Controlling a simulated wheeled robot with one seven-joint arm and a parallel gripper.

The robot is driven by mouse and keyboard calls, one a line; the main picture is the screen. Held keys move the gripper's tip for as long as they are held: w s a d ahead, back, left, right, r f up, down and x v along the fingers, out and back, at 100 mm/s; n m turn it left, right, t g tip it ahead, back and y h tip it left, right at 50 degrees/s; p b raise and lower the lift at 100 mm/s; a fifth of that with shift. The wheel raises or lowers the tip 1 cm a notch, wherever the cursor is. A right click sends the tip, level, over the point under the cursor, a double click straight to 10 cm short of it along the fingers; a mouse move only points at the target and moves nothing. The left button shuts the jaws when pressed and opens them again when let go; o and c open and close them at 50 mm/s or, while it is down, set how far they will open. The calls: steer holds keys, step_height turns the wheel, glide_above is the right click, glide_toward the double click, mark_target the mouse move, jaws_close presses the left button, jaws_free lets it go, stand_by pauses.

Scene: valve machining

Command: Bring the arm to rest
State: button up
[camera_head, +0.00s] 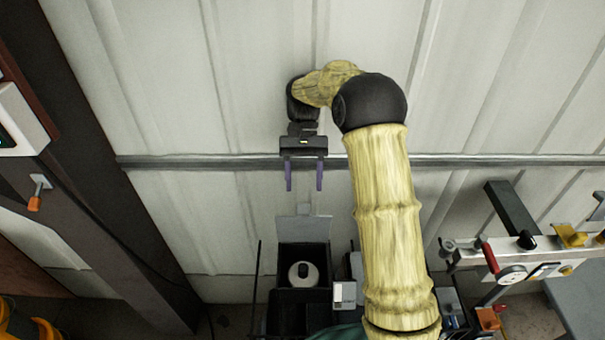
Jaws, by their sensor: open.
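My gripper (304,187) is in the upper middle of the head view, at the end of my yellow and black arm (385,210). Its two purple fingers point down and stand apart, with nothing between them. It hangs in front of the pale wall, and in the picture it is above a black box (303,255). The arm rises from the bottom edge, bends at a black joint and reaches left to the gripper. The arm hides part of what lies behind it.
The black box holds a white round part (303,274). A rack with gauges and tools (525,258) stands at the right. A dark post (105,200) slants down at the left. A metal rail (220,162) crosses the ribbed wall (240,70). No objects show around the gripper's sides.

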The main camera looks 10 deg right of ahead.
steer(key=s+d+f+t+b, duration=0.2)
steer(key=s+d+t, duration=0.2)
steer(key=s, duration=0.4)
steer(key=s+d+f+n+t+b, duration=0.1)
steer(key=s+d+f+t, duration=0.2)
steer(key=s+t, duration=0.3)
steer(key=s+d, duration=0.1)
steer(key=s, duration=0.1)
steer(key=shift+s+f+h+b, duration=0.25)
steer(key=shift+s+h+b, duration=0.1)
steer(key=shift+h+b, duration=0.05)
steer(key=shift+w, duration=0.1)
steer(key=shift+c, duration=0.4)
stand_by(1.1)
